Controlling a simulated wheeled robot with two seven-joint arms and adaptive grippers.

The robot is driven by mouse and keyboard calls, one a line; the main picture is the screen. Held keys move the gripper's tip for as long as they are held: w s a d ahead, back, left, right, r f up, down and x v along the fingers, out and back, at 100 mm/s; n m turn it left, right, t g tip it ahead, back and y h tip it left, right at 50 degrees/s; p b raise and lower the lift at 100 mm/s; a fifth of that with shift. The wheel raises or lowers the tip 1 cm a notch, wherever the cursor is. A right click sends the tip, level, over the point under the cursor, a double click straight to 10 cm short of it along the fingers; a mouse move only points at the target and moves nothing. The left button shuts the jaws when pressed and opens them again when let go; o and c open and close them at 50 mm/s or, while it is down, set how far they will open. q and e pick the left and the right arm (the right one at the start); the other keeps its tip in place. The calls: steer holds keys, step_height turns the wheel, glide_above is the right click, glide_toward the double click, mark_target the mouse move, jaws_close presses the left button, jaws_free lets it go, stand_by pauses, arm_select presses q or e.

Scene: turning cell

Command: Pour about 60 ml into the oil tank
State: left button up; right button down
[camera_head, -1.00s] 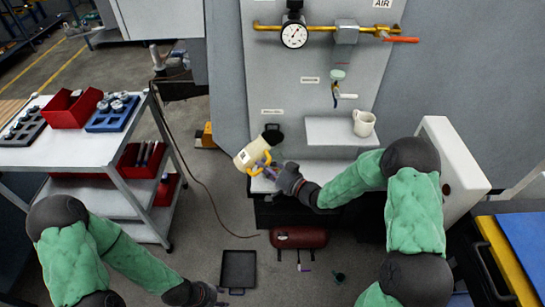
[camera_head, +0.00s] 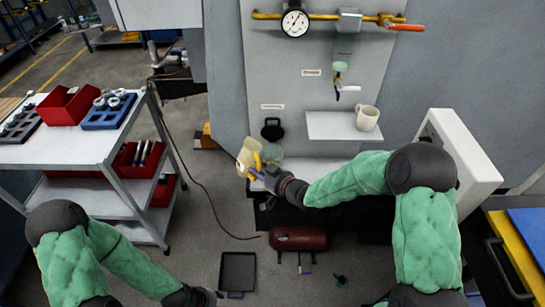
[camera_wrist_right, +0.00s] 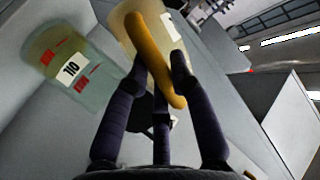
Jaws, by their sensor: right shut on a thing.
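My right gripper (camera_head: 266,176) is shut on the yellow handle (camera_wrist_right: 155,62) of a cream jug (camera_head: 246,153). The jug also shows in the right wrist view (camera_wrist_right: 128,35), beyond the fingers; its contents cannot be made out. The oil tank (camera_wrist_right: 72,68), clear with a greenish tint, has an OIL label and red marks. In the head view the tank (camera_head: 273,153) stands by the panel just right of the jug, partly hidden by the jug and gripper. My left gripper (camera_head: 212,296) is low at the bottom edge, its fingers unclear.
A shelf (camera_head: 335,125) with a white mug (camera_head: 367,117) is on the panel right of the tank. A round black part (camera_head: 272,129) is above the tank. A red cylinder (camera_head: 298,239) and black tray (camera_head: 238,272) are below. A cart (camera_head: 70,150) stands left.

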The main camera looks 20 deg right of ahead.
mark_target(255, 177)
steer(key=shift+a+f+n+h+b, duration=0.15)
steer(key=shift+f+n+h+b, duration=0.1)
steer(key=shift+f+b, duration=0.75)
steer(key=shift+a+f+n+h+b, duration=0.15)
steer(key=shift+f+h+b, duration=0.1)
steer(key=shift+f+b, duration=0.65)
steer(key=shift+a, duration=0.1)
steer(key=shift+a+r+n+h+b, duration=0.3)
steer(key=shift+r+n+h, duration=0.2)
steer(key=shift+n, duration=0.2)
steer(key=shift+s, duration=0.1)
